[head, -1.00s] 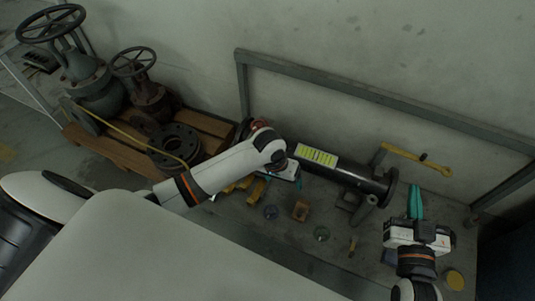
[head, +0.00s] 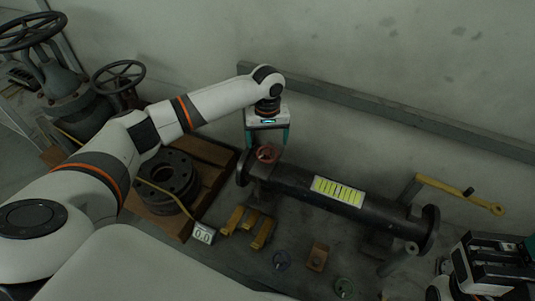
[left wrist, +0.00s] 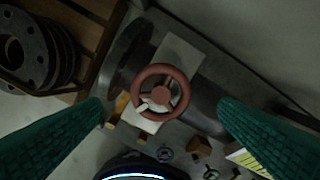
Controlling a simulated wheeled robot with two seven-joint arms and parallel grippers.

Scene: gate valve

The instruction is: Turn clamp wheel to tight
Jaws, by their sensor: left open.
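The clamp wheel (head: 268,153) is a small red handwheel on top of the left end of the dark pipe (head: 300,183). It also shows in the left wrist view (left wrist: 178,92), near the middle, with spokes and a hub. My left gripper (head: 267,138) is just above the wheel, pointing down. It is open, with its teal fingers apart; in the left wrist view the fingers (left wrist: 162,106) lie on either side of the wheel with gaps, holding nothing. My right gripper (head: 520,262) is at the lower right edge, partly cut off, so its jaws are unclear.
A yellow-green label (head: 340,192) is on the pipe. A yellow-handled wrench (head: 460,193) is at the right. A small display (head: 203,233), yellow blocks (head: 248,226) and several small parts lie in front. Stacked flanges (head: 170,180) and large valves (head: 65,95) stand left. A grey rail (head: 400,123) runs behind.

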